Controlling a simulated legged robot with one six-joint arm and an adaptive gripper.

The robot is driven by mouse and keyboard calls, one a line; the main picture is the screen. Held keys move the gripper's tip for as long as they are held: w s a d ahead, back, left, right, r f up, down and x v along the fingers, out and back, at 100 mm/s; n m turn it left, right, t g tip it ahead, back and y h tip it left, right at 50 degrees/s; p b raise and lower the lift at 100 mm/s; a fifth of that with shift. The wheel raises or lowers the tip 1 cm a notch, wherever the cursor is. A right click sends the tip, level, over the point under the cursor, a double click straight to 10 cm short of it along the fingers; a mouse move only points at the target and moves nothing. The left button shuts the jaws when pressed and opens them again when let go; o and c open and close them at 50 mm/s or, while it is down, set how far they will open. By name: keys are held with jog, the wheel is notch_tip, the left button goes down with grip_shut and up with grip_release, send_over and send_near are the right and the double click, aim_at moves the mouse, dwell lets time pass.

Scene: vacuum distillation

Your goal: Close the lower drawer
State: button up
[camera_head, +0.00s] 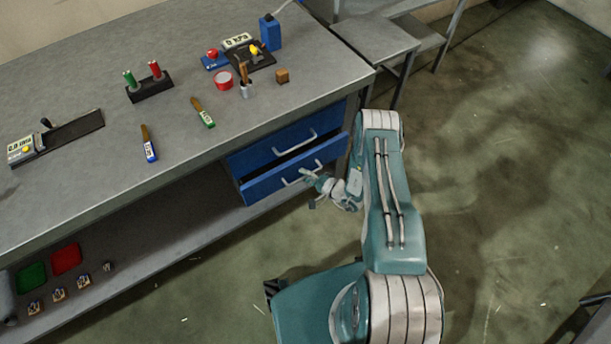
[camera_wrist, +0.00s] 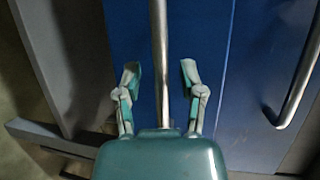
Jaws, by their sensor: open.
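The lower drawer (camera_head: 262,187) is blue and stands partly open under the bench top, its front ahead of the upper drawer (camera_head: 258,150). A dark gap shows between the two fronts. The lower drawer's pale bar handle (camera_head: 289,182) is on its front. My gripper (camera_head: 308,188) is at this handle, partly covering its right end. In the wrist view, my gripper (camera_wrist: 160,72) is open, with one finger on each side of the handle bar (camera_wrist: 159,25). The fingers look apart from the bar. The blue drawer front (camera_wrist: 202,30) lies behind them.
The upper drawer's handle (camera_head: 297,145) also shows at the right of the wrist view (camera_wrist: 300,85). The floor (camera_head: 510,190) right of my arm is clear.

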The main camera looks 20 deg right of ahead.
aim_at(299, 167)
grip_shut()
jog(key=shift+w+a, duration=0.25)
jog(key=shift+w, duration=0.45)
jog(key=shift+w+a, duration=0.2)
jog(key=shift+w, duration=0.5)
jog(key=shift+w+a, duration=0.25)
jog(key=shift+w, duration=0.45)
grip_release()
jog(key=v, duration=1.2)
